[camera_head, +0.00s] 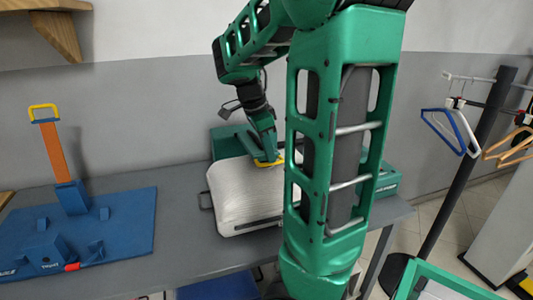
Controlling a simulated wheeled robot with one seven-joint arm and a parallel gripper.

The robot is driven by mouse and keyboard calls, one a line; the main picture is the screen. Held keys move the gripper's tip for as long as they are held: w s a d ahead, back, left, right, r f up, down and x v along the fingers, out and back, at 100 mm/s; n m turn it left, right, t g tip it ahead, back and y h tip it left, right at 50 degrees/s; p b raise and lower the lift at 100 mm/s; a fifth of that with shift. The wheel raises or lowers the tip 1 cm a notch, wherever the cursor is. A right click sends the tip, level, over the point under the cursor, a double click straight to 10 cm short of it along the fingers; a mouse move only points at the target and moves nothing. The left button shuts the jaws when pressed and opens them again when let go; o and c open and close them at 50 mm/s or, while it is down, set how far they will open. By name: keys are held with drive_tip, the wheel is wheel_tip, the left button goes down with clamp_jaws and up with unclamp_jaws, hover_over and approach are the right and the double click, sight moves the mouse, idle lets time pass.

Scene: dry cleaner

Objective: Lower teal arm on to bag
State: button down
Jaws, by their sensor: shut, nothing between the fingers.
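The bag (236,190) is a plump, pale grey-white block with dark handles at its side, resting on the grey table. A teal press (230,139) stands behind it. A teal arm (243,146) slants down from the press over the bag to a yellow handle (265,164). The handle appears at or just above the bag's top; I cannot tell whether it touches. My gripper (271,153) points down at the handle end, shut and empty. My own green arm hides the bag's right side and much of the press.
A blue fixture (130,222) with an upright orange lever (54,152) and yellow handle stands on the table's left. The table (185,180) is bare between it and the bag. A dark rack post (468,155) with hangers stands right. A wooden shelf (57,35) juts out upper left.

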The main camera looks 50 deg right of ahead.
drive_tip(key=f, duration=0.3)
drive_tip(key=shift+s+a+f, duration=0.2)
drive_tip(key=shift+s+f, duration=0.1)
drive_tip(key=shift+f, duration=0.05)
drive_tip(key=shift+r, duration=0.3)
drive_tip(key=s+v, duration=0.1)
drive_tip(key=v, duration=1.2)
drive_tip(key=shift+s, duration=0.5)
